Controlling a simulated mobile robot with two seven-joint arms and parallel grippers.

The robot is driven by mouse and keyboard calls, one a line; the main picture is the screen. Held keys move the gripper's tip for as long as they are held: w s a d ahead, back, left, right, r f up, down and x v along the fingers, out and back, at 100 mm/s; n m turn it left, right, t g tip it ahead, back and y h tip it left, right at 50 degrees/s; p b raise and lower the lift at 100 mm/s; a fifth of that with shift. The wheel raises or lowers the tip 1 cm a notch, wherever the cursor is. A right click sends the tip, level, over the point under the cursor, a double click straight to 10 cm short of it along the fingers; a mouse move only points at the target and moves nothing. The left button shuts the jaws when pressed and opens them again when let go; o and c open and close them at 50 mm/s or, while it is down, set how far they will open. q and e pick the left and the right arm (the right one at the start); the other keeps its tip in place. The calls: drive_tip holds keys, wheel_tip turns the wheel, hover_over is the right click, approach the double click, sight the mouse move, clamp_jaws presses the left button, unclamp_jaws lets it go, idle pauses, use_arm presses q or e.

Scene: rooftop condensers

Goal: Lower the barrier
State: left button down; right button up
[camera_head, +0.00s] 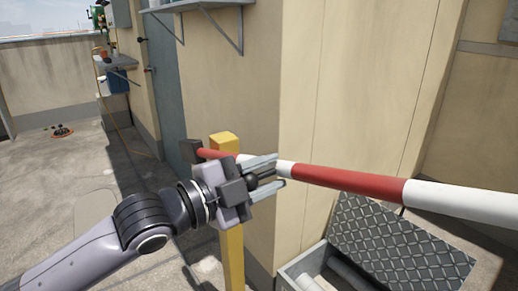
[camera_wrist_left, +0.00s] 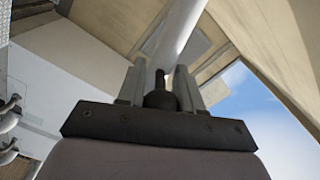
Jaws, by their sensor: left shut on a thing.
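The barrier is a red-and-white striped bar (camera_head: 358,181). It runs from a dark bracket by a yellow post (camera_head: 225,142) across to the right edge of the head view. My left gripper (camera_head: 279,172) is at the bar just right of the post, its fingers closed about a white stretch. In the left wrist view the pale bar (camera_wrist_left: 182,35) runs away between the fingertips of the gripper (camera_wrist_left: 160,75). A dark round knob (camera_wrist_left: 160,98) sits between the fingers; I cannot tell what it belongs to. My right gripper is not in view.
A box with a raised tread-plate lid (camera_head: 395,250) stands below the bar, with pipes inside. A beige wall (camera_head: 345,90) rises close behind the bar. A grey door (camera_head: 165,85) and open floor (camera_head: 75,190) lie to the left.

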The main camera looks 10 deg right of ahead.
use_arm(q)
wheel_tip(320, 180, down, 11)
drive_tip(key=s+m+b, duration=0.1)
drive_tip(key=m+b, duration=0.2)
drive_tip(key=shift+s+d+r+m, duration=0.15)
drive_tip(key=shift+s+d+m, duration=0.1)
drive_tip(key=shift+d+m, duration=0.2)
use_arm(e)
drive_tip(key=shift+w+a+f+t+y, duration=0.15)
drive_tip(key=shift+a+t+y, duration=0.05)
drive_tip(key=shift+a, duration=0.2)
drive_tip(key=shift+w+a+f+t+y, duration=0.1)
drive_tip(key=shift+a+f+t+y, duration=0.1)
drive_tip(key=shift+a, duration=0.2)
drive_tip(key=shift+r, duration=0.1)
use_arm(q)
drive_tip(key=c, duration=0.8)
unclamp_jaws()
drive_tip(key=shift+w, duration=0.1)
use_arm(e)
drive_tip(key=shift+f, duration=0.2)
use_arm(q)
drive_tip(key=shift+a+r, duration=0.1)
drive_tip(key=shift+r, duration=0.05)
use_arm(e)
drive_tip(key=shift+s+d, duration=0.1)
